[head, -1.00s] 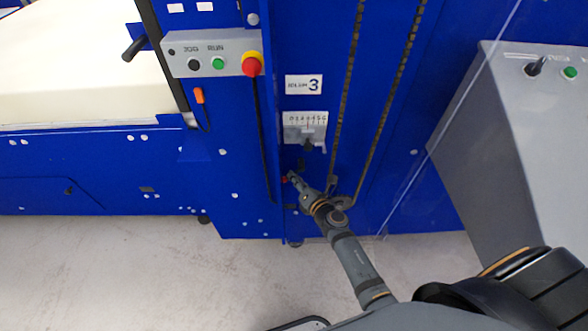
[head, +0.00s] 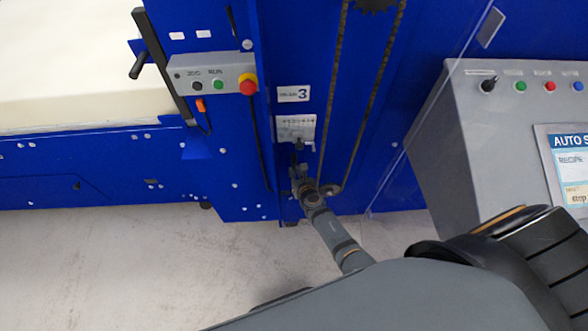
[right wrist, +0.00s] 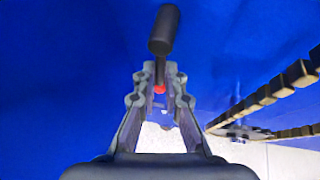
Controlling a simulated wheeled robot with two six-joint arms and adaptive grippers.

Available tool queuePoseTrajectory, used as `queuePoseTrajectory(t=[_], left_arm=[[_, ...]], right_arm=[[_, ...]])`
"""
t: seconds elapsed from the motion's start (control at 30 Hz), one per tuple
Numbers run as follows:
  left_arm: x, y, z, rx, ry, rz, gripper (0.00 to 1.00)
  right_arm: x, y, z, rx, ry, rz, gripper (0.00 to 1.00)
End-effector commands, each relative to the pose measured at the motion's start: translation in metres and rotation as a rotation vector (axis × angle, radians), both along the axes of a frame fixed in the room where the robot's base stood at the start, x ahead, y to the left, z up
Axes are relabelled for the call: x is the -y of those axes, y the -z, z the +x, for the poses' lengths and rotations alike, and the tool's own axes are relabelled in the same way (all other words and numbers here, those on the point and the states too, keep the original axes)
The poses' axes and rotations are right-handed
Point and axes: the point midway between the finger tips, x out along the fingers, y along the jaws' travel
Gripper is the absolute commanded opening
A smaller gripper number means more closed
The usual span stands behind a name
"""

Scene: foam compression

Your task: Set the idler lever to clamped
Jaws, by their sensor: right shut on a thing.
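The idler lever (right wrist: 164,32) shows in the right wrist view as a black cylindrical handle on a thin rod, with a red spot behind the rod. My right gripper (right wrist: 158,80) is shut on the lever's rod, with a finger on either side and the handle beyond the fingertips. In the head view my right gripper (head: 298,176) is at the blue machine's front, below the scale plate (head: 296,127) and the "3" label (head: 293,94). There the lever is mostly hidden by the gripper, and I cannot tell its setting. My left gripper is not in view.
A chain (head: 335,90) runs down the panel just right of my right gripper. A button box (head: 215,80) with a red stop knob is up left. A grey console (head: 480,140) stands at right behind a clear panel edge. Pale floor (head: 110,250) is open below.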

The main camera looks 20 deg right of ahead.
Motion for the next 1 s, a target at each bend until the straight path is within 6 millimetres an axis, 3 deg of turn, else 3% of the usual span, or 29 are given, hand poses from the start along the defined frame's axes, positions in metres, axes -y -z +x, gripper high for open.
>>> queuePoseTrajectory(t=[0.77,0.8,0.93,1.0], left_arm=[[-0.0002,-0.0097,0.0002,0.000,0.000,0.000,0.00],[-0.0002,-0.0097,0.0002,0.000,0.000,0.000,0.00],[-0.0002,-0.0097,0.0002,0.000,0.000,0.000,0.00],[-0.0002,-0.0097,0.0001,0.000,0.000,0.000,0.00]], right_arm=[[0.0028,-0.0025,0.0014,-0.018,0.000,-0.078,0.00],[0.0029,-0.0026,0.0014,-0.017,0.000,-0.078,0.15],[0.0027,-0.0019,0.0009,-0.019,0.001,-0.077,0.33],[0.0026,-0.0016,0.0006,-0.019,0.001,-0.077,0.33]])
